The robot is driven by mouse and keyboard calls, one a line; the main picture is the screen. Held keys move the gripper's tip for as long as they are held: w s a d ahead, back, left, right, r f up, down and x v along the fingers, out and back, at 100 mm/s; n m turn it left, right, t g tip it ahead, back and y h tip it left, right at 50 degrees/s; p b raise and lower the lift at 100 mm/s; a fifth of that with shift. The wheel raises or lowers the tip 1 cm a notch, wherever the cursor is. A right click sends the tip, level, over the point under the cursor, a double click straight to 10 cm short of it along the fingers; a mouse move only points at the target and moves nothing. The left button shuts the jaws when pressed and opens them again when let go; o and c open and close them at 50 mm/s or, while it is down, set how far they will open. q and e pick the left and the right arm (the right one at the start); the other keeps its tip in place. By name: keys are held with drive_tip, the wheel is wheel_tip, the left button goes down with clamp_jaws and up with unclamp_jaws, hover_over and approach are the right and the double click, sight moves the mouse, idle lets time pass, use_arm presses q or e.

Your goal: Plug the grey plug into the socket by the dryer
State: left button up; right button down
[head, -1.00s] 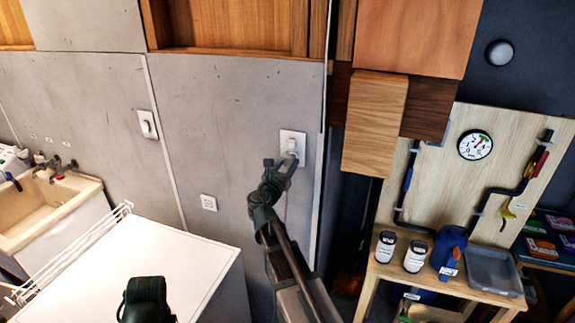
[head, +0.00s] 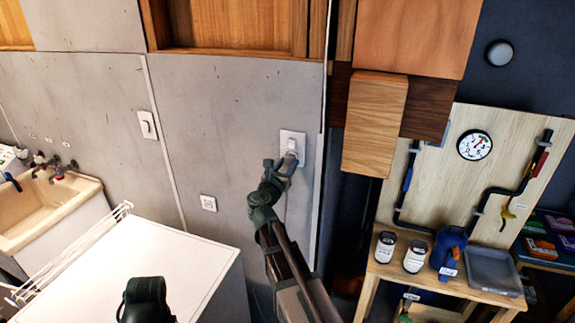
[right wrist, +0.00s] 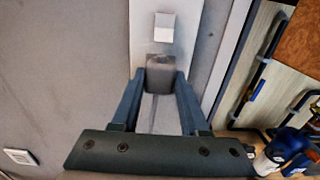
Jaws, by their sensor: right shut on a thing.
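The grey plug (right wrist: 160,75) sits between the fingertips of my right gripper (right wrist: 160,88) in the right wrist view. The right gripper is shut on it. In the head view, my right gripper (head: 282,168) is at the lower part of the white socket plate (head: 285,136) on the grey wall. The plate also shows in the right wrist view (right wrist: 143,30), with a pale switch (right wrist: 164,27) above the plug. The plug overlaps the plate's lower part; its pins and the socket holes are hidden, so I cannot tell how deep it sits.
A white-topped appliance (head: 175,265) stands below the wall, with a white rack (head: 70,250) at its left and a sink (head: 45,205) beyond. Another switch plate (head: 147,125) and a small outlet (head: 208,203) are on the wall. A workbench (head: 440,280) stands at right.

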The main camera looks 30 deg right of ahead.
drive_tip(key=shift+w+d, duration=0.3)
drive_tip(key=shift+d, duration=0.05)
idle(0.6)
drive_tip(key=shift+c, duration=1.7)
unclamp_jaws()
drive_tip(key=v, duration=1.3)
drive_tip(key=shift+s+a, duration=0.25)
drive_tip(key=shift+s, duration=0.05)
drive_tip(key=shift+f, duration=0.1)
